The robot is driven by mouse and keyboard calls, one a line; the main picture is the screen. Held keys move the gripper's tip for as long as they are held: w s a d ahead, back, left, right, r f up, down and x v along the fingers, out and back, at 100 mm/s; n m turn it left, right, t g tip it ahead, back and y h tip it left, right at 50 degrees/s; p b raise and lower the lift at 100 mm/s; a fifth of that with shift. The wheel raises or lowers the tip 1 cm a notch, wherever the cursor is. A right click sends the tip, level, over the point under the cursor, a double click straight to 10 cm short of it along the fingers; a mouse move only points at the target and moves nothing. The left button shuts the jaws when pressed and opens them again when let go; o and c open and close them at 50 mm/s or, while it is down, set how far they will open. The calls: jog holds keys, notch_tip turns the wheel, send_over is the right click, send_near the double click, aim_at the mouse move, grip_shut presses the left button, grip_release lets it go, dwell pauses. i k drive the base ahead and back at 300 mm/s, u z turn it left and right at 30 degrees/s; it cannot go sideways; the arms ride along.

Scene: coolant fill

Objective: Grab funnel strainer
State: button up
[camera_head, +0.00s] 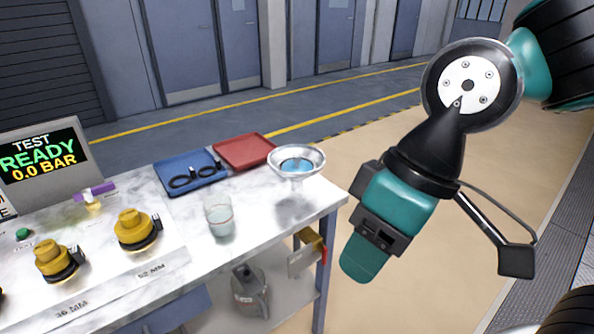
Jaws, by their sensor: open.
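The funnel strainer (297,159) is a silver metal funnel with a blue inside, upright at the far right corner of the marble-topped table. My gripper (366,258) hangs at the end of my black and teal arm, to the right of the table and nearer than the funnel. It is open, and nothing shows between its fingers. The gripper and the funnel are apart. The lower spout of the funnel is hard to make out against the pale tabletop.
A blue tray (167,183) with black items and a red tray (262,142) lie left of the funnel. A glass beaker (220,216) stands nearer. Yellow caps (136,228) and a display (45,160) are at left. A grey jug (250,291) sits below; a box (301,262) hangs at the side.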

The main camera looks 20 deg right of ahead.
aim_at(296, 158)
jog(key=k, duration=0.6)
jog(key=z, duration=0.25)
jog(key=i, duration=1.3)
jog(key=u, duration=0.9)
